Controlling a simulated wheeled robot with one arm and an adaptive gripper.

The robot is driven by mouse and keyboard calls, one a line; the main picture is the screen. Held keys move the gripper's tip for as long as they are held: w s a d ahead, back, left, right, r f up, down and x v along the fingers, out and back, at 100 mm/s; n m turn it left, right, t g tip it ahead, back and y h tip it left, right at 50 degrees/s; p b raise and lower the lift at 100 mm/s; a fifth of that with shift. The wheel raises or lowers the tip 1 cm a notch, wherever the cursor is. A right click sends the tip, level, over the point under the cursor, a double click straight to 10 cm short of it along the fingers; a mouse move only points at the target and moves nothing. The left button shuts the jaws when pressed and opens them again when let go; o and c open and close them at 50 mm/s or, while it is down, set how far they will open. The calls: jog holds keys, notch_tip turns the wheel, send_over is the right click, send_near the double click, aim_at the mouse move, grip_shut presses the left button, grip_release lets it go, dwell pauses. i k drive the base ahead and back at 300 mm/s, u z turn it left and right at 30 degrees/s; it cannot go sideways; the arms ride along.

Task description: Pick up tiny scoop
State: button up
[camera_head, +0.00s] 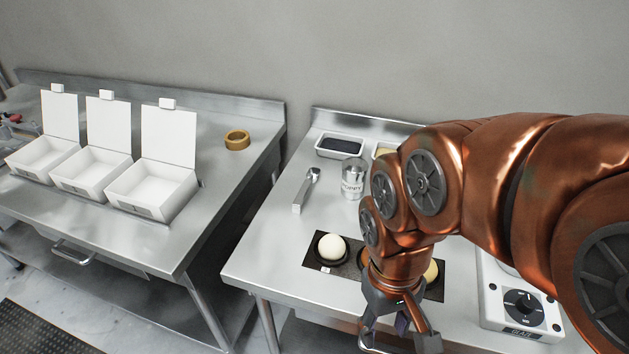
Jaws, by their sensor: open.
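A small silver scoop-like utensil (306,190) with a long flat handle lies on the right steel table, left of a silver labelled can (353,178). My gripper (400,344) hangs open at the bottom of the view, near the table's front edge, well to the right and front of the utensil. Nothing shows between its fingers. My copper arm hides much of the table's right side.
A dark mat (312,262) holds a pale dough ball (331,247) and other rounds partly behind my arm. A dark-filled tray (341,146) stands at the back. A white dial device (520,310) stands right. Open white boxes (150,190) and a tape roll (237,140) occupy the left table.

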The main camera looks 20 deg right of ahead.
aim_at(313, 175)
jog(key=u, duration=0.2)
jog(key=k, duration=0.35)
jog(key=u, duration=1.6)
